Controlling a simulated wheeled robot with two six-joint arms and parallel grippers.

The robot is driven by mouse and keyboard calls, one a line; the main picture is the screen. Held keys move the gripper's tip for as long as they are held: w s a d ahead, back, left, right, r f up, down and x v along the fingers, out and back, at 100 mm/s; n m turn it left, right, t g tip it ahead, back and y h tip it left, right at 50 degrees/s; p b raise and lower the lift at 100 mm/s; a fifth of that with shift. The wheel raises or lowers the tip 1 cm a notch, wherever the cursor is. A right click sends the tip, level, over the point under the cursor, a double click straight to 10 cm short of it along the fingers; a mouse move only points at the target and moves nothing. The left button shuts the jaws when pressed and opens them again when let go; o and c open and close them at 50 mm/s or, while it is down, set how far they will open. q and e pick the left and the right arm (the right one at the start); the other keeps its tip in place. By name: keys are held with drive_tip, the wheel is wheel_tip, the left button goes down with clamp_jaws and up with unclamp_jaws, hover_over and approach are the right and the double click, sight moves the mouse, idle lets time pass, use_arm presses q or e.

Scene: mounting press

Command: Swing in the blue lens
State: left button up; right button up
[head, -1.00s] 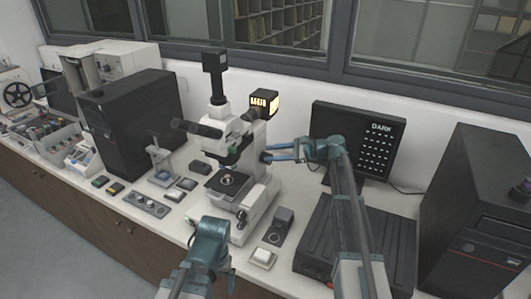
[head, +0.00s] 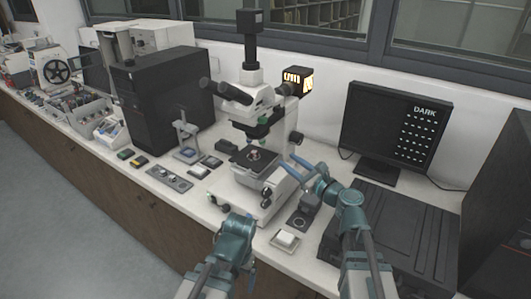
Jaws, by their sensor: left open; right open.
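The white microscope (head: 275,125) stands on the bench with its black camera tube on top. Under its head hangs the lens turret, with a small green-teal lens (head: 263,120) and a darker part (head: 240,138) at its left; I cannot tell which lens is the blue one. A small round sample (head: 254,155) lies on the black stage (head: 243,162). My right gripper (head: 294,165) is open and empty, to the right of the stage beside the microscope's stand. My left gripper (head: 226,211) is open in front of the microscope, low at its left; its fingers are hard to make out.
A monitor (head: 395,125) showing "DARK" stands at the right behind a flat black case (head: 385,225). A white button box (head: 285,240) and a dark knob box (head: 303,215) lie near the bench's front. A black tower (head: 165,98) and small controls (head: 168,177) lie left.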

sight(264, 142)
drive_tip(key=x, duration=1.3)
drive_tip(key=shift+w+a, duration=0.25)
drive_tip(key=shift+w, duration=0.1)
clamp_jaws()
